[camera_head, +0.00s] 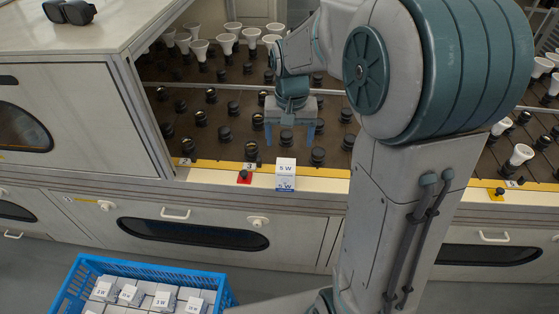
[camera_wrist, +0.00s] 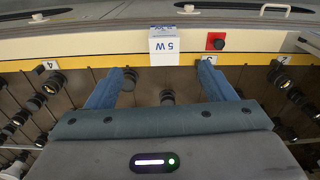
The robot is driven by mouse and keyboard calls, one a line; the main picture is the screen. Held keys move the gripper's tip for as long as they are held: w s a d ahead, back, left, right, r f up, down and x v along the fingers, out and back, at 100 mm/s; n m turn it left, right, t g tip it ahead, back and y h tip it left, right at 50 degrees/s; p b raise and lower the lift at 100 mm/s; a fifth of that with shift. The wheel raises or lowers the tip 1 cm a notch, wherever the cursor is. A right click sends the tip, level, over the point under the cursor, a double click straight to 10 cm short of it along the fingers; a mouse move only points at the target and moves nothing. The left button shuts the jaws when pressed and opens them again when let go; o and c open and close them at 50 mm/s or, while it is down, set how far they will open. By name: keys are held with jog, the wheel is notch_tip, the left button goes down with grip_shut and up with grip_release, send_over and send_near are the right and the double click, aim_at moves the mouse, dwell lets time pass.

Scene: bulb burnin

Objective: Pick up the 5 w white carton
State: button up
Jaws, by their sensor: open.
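The 5 W white carton (camera_head: 286,173) stands upright on the front ledge of the bench, with "5 W" on its top and front and a blue band low on its front. In the wrist view the carton (camera_wrist: 164,46) shows upside down, beyond and between the fingertips. My gripper (camera_head: 290,136) is open and empty, with its two blue fingers pointing down over the socket rows just behind the carton. In the wrist view my gripper (camera_wrist: 164,77) has its fingers wide apart. The fingers appear clear of the carton.
Rows of dark sockets (camera_head: 228,133) lie behind the yellow strip, with white bulbs (camera_head: 228,43) farther back. A blue crate (camera_head: 82,270) of similar cartons stands on the floor at lower left.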

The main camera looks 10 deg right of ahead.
aim_at(286, 165)
jog(key=shift+m, duration=0.3)
jog(key=w+f, duration=0.1)
jog(key=f, duration=0.4)
jog(key=w+f+b, duration=0.1)
jog(key=f, duration=0.5)
jog(key=w+f, duration=0.1)
jog(key=f, duration=0.5)
jog(key=shift+w, duration=0.15)
jog(key=c, duration=1.1)
